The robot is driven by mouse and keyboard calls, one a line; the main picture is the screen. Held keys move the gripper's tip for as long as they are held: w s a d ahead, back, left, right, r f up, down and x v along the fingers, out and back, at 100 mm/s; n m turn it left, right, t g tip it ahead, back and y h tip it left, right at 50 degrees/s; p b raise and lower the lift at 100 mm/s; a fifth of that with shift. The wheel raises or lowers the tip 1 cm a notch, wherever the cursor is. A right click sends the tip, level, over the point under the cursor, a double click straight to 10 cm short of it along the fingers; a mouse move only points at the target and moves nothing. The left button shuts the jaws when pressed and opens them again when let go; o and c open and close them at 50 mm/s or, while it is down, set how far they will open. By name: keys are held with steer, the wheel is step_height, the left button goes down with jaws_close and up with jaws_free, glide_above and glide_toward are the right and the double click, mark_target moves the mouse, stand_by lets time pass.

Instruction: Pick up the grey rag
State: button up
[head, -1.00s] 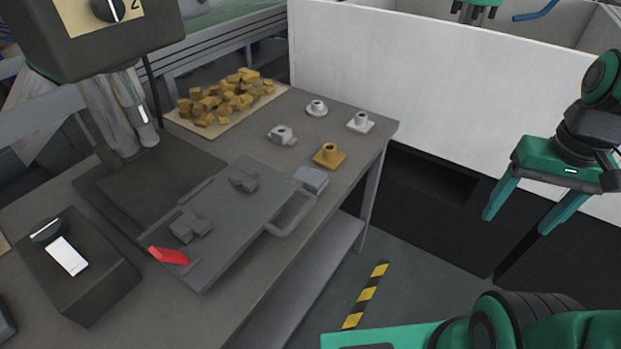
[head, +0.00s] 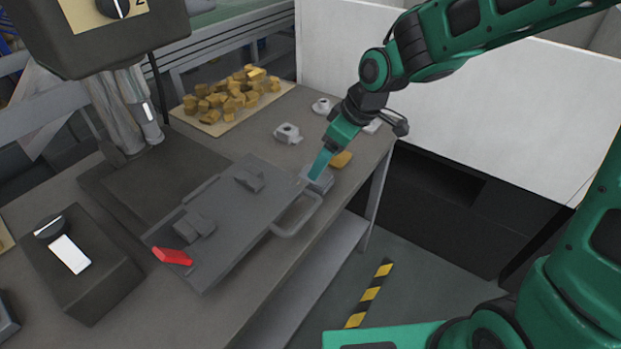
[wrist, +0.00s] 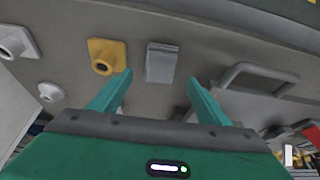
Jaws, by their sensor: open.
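The grey rag (wrist: 161,62) is a small folded block lying flat on the grey bench. In the head view the rag (head: 323,184) sits beside the looped handle of the dark plate and is partly covered by my gripper. My gripper (wrist: 158,79) is open and empty. Its two fingers point toward the rag, which appears between the fingertips in the wrist view. In the head view my gripper (head: 314,177) is just above the rag; I cannot tell whether it touches.
A yellow flanged part (wrist: 104,56) lies close to the rag on one side. The looped handle (wrist: 256,76) of the plate (head: 225,220) is on the other. Grey fittings (head: 287,133) and a board of yellow pieces (head: 208,121) lie farther back. A white wall (head: 450,90) stands beyond the bench.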

steer(key=shift+x, duration=3.55)
steer(key=shift+d, duration=0.15)
steer(key=c, duration=1.2)
steer(key=shift+c, duration=0.2)
step_height(320, 180, up, 10)
